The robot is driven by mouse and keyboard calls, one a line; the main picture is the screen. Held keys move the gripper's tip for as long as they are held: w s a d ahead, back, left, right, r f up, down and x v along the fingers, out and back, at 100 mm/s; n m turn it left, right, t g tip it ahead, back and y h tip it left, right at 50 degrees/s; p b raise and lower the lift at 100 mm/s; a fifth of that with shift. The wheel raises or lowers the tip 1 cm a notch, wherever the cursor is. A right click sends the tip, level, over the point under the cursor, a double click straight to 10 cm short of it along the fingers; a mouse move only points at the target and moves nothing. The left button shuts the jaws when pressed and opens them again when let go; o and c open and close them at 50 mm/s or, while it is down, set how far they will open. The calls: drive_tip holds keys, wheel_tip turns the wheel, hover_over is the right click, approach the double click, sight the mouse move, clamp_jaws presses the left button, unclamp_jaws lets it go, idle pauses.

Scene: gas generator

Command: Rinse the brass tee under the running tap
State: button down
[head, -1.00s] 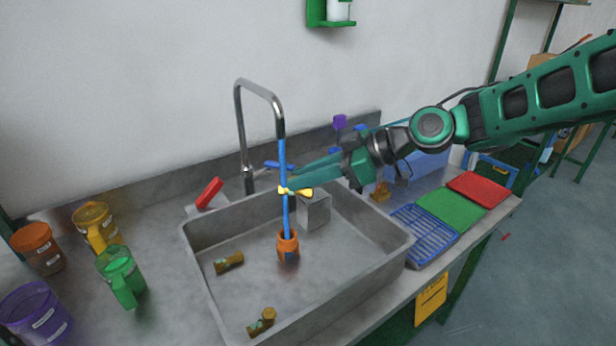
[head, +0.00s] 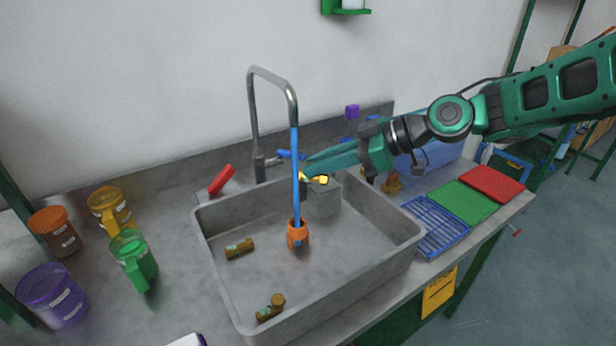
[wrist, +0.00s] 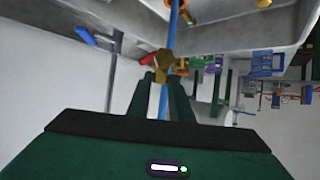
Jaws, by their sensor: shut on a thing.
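My gripper (head: 311,178) is shut on a yellow brass tee (head: 318,179), above the sink basin and just right of the blue water stream (head: 296,170). The stream runs from the grey tap spout (head: 292,105) to an orange piece (head: 297,236) on the sink floor. In the wrist view the brass tee (wrist: 164,64) sits between my fingertips and overlaps the stream (wrist: 173,22). I cannot tell for sure whether the water touches it. My fingers cover part of it.
Two dull brass fittings, one left (head: 240,248) and one near the front (head: 270,308), lie in the grey sink (head: 205,255). Several coloured jugs stand left. A blue rack (head: 434,228), green mat (head: 461,202) and red mat (head: 492,184) lie right.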

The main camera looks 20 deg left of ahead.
drive_tip(key=shift+s+a, duration=0.1)
drive_tip(key=shift+s, duration=0.05)
drive_tip(key=shift+s+a, duration=0.15)
drive_tip(key=shift+s, duration=0.2)
drive_tip(key=shift+w, duration=0.15)
idle(0.3)
drive_tip(key=shift+w+d, duration=0.25)
drive_tip(key=shift+w, duration=0.15)
drive_tip(key=s+d, duration=0.4)
drive_tip(key=d, duration=0.3)
idle(0.8)
idle(0.6)
idle(0.5)
